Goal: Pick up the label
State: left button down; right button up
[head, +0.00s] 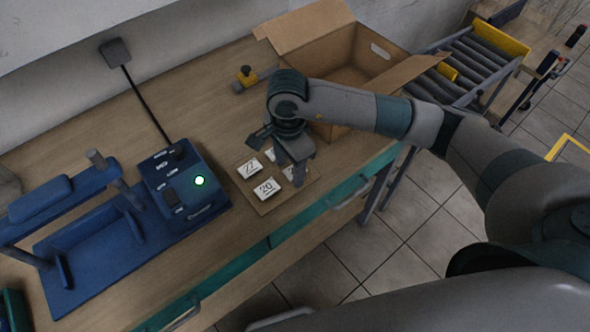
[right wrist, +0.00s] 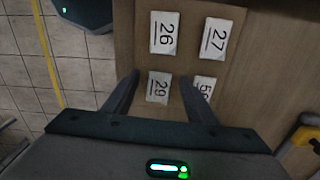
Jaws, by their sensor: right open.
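Several white number labels lie on a brown board (right wrist: 187,58) on the table. The right wrist view shows label 26 (right wrist: 164,32), label 27 (right wrist: 214,38), label 29 (right wrist: 158,87) and a partly hidden label (right wrist: 205,86) whose number starts with 5. My right gripper (head: 279,158) is open above the board, pointing down. In the right wrist view its fingers lie to either side of label 29, with nothing held. The right finger partly covers the label beside it. I cannot tell the fingertips' height above the board. My left gripper is not in view.
An open cardboard box (head: 345,50) stands behind my right arm, and a roller conveyor (head: 465,65) is at the back right.

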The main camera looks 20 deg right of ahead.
jog(key=shift+f, duration=0.15)
dwell(0.3)
jog(key=shift+c, duration=0.4)
jog(key=c, duration=1.1)
